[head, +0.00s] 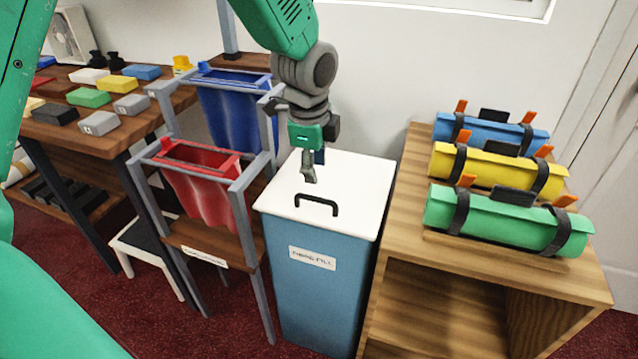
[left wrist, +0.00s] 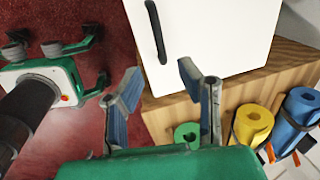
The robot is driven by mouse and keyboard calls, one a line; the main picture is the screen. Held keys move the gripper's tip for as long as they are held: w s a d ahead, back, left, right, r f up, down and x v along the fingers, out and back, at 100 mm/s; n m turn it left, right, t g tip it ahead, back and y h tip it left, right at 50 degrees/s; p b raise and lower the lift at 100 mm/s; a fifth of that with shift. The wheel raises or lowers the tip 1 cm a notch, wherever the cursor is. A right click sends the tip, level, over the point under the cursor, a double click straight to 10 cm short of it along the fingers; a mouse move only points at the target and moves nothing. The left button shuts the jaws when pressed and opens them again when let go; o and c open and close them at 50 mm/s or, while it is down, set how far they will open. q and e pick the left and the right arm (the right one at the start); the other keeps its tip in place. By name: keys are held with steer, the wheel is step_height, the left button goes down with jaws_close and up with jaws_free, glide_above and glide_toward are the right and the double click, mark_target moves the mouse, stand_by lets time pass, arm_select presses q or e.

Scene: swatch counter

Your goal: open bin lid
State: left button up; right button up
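The bin (head: 325,285) is a tall blue box with a white lid (head: 350,180) and a label on its front. The lid lies closed on top, with a black bar handle (head: 316,205) near its front edge. My left gripper (head: 309,178) is above the lid, just behind the handle in the head view. In the left wrist view, my left gripper (left wrist: 156,82) has its fingers apart with nothing between them; the handle (left wrist: 155,30) is beyond the fingertips.
A wooden shelf unit (head: 590,275) with blue, yellow and green rolls stands right of the bin. A rack with a red bag (head: 205,192) and a blue bag (head: 235,118) stands close left. A table with coloured blocks is farther left.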

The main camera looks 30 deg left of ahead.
arm_select(q)
step_height(320, 180, up, 2)
steer(key=shift+s+r, duration=0.1)
steer(key=shift+s, duration=0.05)
stand_by(0.3)
